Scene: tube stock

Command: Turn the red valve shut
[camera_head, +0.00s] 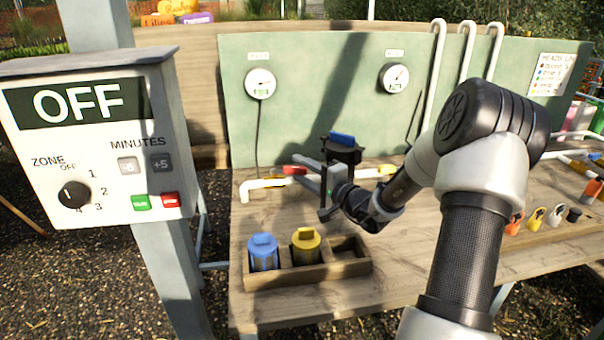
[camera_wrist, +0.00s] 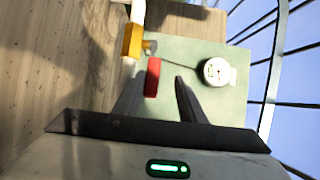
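The red valve (camera_head: 294,170) is a small red handle on the white pipe at the left of the workbench, in front of the green panel. In the wrist view the red handle (camera_wrist: 153,77) lies between my two fingertips, closer to the left one. My gripper (camera_head: 303,171) is open and reaches left toward the handle; its fingers (camera_wrist: 160,82) are spread, with a gap visible on the right side of the handle. Whether the left finger touches the handle I cannot tell.
A dark housing with a blue top (camera_head: 342,140) stands right behind my gripper. A wooden tray (camera_head: 318,270) holds a blue and a yellow canister in front. Gauges (camera_head: 260,83) hang on the panel (camera_head: 320,110). A control box reading OFF (camera_head: 90,140) stands at left.

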